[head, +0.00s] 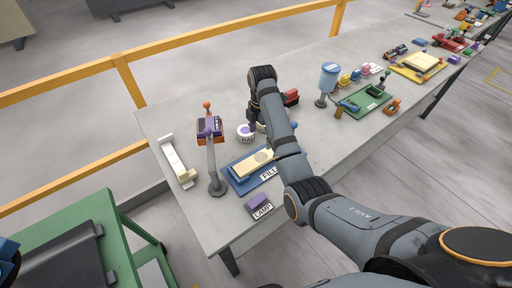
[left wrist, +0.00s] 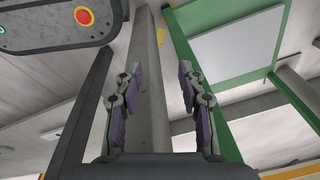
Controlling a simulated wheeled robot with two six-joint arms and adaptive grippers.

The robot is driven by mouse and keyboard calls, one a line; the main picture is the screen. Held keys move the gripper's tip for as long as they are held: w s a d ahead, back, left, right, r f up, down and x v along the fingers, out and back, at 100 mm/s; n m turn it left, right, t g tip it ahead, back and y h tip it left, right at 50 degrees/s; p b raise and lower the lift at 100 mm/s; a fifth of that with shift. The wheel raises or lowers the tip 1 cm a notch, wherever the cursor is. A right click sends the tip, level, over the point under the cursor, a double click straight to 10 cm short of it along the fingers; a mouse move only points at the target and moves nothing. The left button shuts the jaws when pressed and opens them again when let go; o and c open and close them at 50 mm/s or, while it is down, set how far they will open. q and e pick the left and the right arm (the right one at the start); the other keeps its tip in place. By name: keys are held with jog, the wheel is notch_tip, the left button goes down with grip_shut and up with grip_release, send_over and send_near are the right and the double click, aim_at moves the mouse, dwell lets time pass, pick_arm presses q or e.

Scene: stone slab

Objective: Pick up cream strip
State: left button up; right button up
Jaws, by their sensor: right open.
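A cream strip (head: 248,164) lies on a blue tray (head: 237,181) marked FILL, near the left end of the grey slab table in the head view. My right arm passes over the tray's right side and hides part of it. My right gripper (head: 256,126) points down behind the forearm, just beyond the tray and apart from the strip. It is open, though its fingertips are mostly hidden. My left gripper (left wrist: 158,75) shows in the left wrist view with its purple-padded fingers apart and nothing between them.
A white rail (head: 174,158), a grey lever post (head: 214,165), an orange-and-purple block (head: 208,130), a round labelled pot (head: 245,132) and a purple LAMP block (head: 259,205) surround the tray. A green board (head: 365,101) stands farther right. A yellow railing (head: 125,75) runs behind.

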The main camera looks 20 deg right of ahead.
aim_at(262, 156)
jog(key=shift+s+f+b, duration=0.6)
jog(key=shift+s+b, duration=0.2)
jog(key=shift+b, duration=0.35)
pick_arm(q)
jog(key=s+f+b, duration=0.1)
jog(key=s+f, duration=0.3)
jog(key=s, duration=0.3)
pick_arm(e)
jog(key=shift+w+f, duration=0.2)
jog(key=shift+f, duration=0.6)
jog(key=shift+w+f+p, duration=0.15)
jog(key=shift+f+p, duration=0.2)
jog(key=shift+f, duration=0.5)
jog(key=shift+d+f+p, duration=0.1)
jog(key=shift+f+p, duration=0.2)
jog(key=shift+f, duration=0.1)
notch_tip(262, 156, down, 4)
jog(key=shift+d+f+p, duration=0.1)
jog(key=shift+f+p, duration=0.05)
jog(key=shift+p, duration=0.2)
pick_arm(q)
jog(key=w+r, duration=0.2)
jog(key=w, duration=0.1)
jog(key=shift+r, duration=0.3)
pick_arm(e)
jog(key=c, duration=1.6)
jog(key=shift+c, duration=0.2)
